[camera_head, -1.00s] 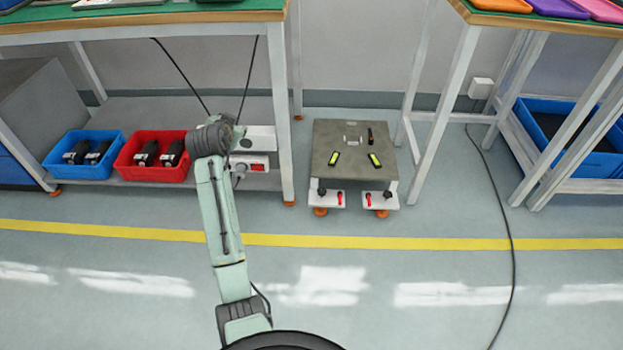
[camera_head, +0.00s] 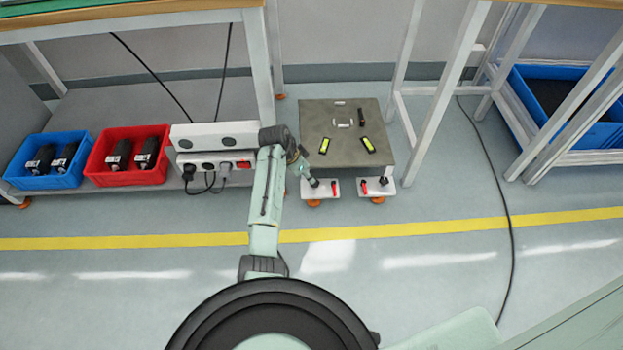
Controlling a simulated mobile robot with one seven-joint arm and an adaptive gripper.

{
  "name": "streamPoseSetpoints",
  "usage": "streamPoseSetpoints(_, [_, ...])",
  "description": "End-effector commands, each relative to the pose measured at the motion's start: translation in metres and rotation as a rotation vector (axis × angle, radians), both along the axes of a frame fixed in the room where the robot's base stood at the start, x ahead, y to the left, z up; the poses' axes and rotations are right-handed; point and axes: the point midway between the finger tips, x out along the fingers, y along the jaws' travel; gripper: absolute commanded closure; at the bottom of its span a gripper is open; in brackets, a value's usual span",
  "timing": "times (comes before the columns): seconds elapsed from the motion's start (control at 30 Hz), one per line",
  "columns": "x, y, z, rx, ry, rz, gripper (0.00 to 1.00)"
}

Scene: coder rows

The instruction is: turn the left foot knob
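A grey-topped cart (camera_head: 343,115) stands low on the floor between the two benches. Two white foot plates show at its front edge, the left foot plate (camera_head: 323,192) and the right foot plate (camera_head: 373,192). Each has a red lever, the left red lever (camera_head: 333,188) and the right red lever (camera_head: 364,188). The right foot knob (camera_head: 384,181) is small and black. My gripper (camera_head: 309,178) points down at the left foot plate, where the left black knob sits. It overlaps that knob in the picture; I cannot tell whether they touch, or whether the fingers are open.
A power strip (camera_head: 213,165) with plugs and cables hangs at the left bench, close to my arm. A red bin (camera_head: 127,178) and a blue bin (camera_head: 50,182) hold black parts. A cable (camera_head: 504,200) runs along the floor at right. The floor in front is clear.

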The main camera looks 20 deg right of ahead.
Motion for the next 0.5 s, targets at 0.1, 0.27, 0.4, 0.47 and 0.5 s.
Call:
streamPoseSetpoints(0.1, [0.002,-0.009,-0.025,0.002,0.001,-0.001,0.61])
streamPoseSetpoints(0.27, [0.005,-0.020,-0.049,0.001,0.000,-0.001,0.61])
streamPoseSetpoints(0.4, [0.007,-0.024,-0.062,0.000,-0.001,0.000,0.61])
streamPoseSetpoints(0.47, [0.007,-0.026,-0.064,-0.001,-0.002,0.001,0.61])
streamPoseSetpoints(0.5, [0.007,-0.026,-0.066,-0.001,-0.002,0.001,0.61])
